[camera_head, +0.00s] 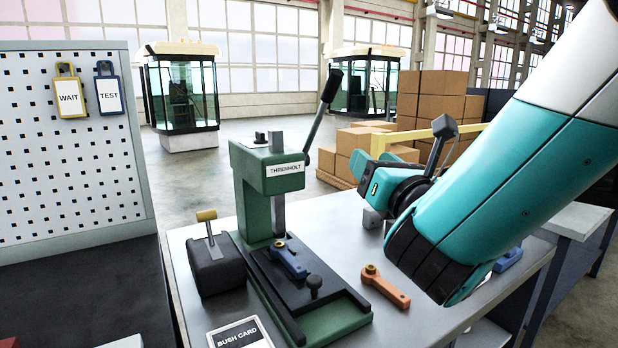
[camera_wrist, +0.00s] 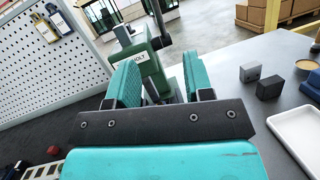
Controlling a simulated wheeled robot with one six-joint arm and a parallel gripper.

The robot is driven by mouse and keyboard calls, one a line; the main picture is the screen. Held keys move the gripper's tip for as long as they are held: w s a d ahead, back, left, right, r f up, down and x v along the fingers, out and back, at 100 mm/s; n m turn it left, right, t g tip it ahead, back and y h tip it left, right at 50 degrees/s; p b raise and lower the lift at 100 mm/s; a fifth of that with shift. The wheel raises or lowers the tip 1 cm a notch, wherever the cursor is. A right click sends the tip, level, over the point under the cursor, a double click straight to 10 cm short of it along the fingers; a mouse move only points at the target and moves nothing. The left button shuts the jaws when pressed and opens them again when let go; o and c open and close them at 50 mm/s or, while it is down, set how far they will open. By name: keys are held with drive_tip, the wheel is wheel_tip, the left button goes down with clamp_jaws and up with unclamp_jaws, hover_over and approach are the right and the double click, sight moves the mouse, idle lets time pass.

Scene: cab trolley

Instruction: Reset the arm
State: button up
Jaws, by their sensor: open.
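My gripper (camera_wrist: 160,82) is open in the wrist view, its two teal fingers apart with nothing held between them. Beyond the fingers stands the green THRENHOLT press (camera_wrist: 143,60), partly hidden by them. In the head view my teal arm reaches in from the upper right over the metal bench (camera_head: 410,325), and its wrist is to the right of the press (camera_head: 262,170). The press's dark lever (camera_head: 318,115) slants up to the right. A blue link (camera_head: 288,260) lies on the press bed.
An orange link (camera_head: 385,287) lies on the bench below my wrist. A dark box with a yellow-topped lever (camera_head: 215,262) stands left of the press. A BUSH CARD (camera_head: 240,335) lies in front. In the wrist view, small blocks (camera_wrist: 270,87) and a white tray (camera_wrist: 302,135) are at right.

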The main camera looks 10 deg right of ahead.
drive_tip(key=s+d+f+m+g+h+p, duration=0.15)
drive_tip(key=f+m+g, duration=0.3)
drive_tip(key=m, duration=0.55)
drive_tip(key=s+d+f+m+g+h, duration=0.25)
drive_tip(key=f+m+g, duration=0.2)
drive_tip(key=m, duration=0.55)
drive_tip(key=s+a+m+g+y, duration=0.2)
drive_tip(key=s+a+m+g, duration=0.2)
drive_tip(key=s, duration=0.6)
drive_tip(key=s+a+m+g+y+p, duration=0.1)
drive_tip(key=s+a+m+g+y, duration=0.1)
drive_tip(key=s+a+m+g, duration=0.2)
drive_tip(key=s+a+g, duration=0.1)
drive_tip(key=s+g, duration=0.2)
drive_tip(key=s, duration=0.4)
drive_tip(key=shift+f+m+y, duration=0.3)
drive_tip(key=shift+f+m, duration=0.05)
drive_tip(key=shift+m, duration=0.05)
drive_tip(key=shift+w, duration=0.1)
drive_tip(key=shift+c, duration=0.4)
